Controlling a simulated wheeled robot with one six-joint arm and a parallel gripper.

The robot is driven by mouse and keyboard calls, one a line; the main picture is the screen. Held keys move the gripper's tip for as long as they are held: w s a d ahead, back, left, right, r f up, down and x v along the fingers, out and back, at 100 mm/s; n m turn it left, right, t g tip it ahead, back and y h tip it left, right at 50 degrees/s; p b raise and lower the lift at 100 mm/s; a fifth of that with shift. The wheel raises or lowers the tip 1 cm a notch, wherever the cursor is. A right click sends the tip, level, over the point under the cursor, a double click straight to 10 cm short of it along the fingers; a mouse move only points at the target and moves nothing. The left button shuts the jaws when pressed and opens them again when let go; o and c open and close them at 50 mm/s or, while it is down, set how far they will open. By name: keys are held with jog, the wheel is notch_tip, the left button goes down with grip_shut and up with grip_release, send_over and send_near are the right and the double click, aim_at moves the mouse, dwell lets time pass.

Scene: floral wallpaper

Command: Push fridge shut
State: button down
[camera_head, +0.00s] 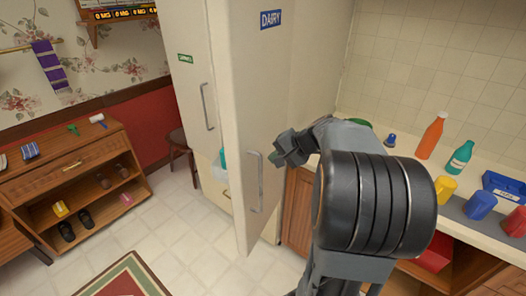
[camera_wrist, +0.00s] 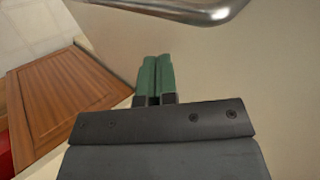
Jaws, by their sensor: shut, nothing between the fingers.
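The fridge door (camera_head: 245,90) is cream with a blue DAIRY label and stands ajar, its near edge swung out into the room. Its metal handle (camera_head: 259,182) is on the outer face; the handle also shows at the top of the wrist view (camera_wrist: 190,9). My gripper (camera_head: 278,160) is just right of the handle, close to the door's outer face. In the wrist view its green fingers (camera_wrist: 155,66) are together and empty, pointing at the cream panel. I cannot tell whether they touch it. Most of the fridge interior is hidden behind the door.
A cream cabinet door (camera_head: 192,70) with a green label and handle stands left of the fridge door. A counter at right holds an orange bottle (camera_head: 431,136), a teal bottle (camera_head: 460,157) and cups. A wooden shoe cabinet (camera_head: 75,170) is at left. Tiled floor between is mostly clear.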

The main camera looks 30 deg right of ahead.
aim_at(256, 157)
jog(key=shift+w+a+p, duration=0.5)
jog(key=shift+w+a, duration=0.25)
jog(key=shift+w, duration=0.2)
jog(key=shift+w+a+f, duration=0.1)
jog(key=shift+w+a, duration=0.4)
jog(key=shift+w, duration=0.25)
jog(key=shift+w+a, duration=0.1)
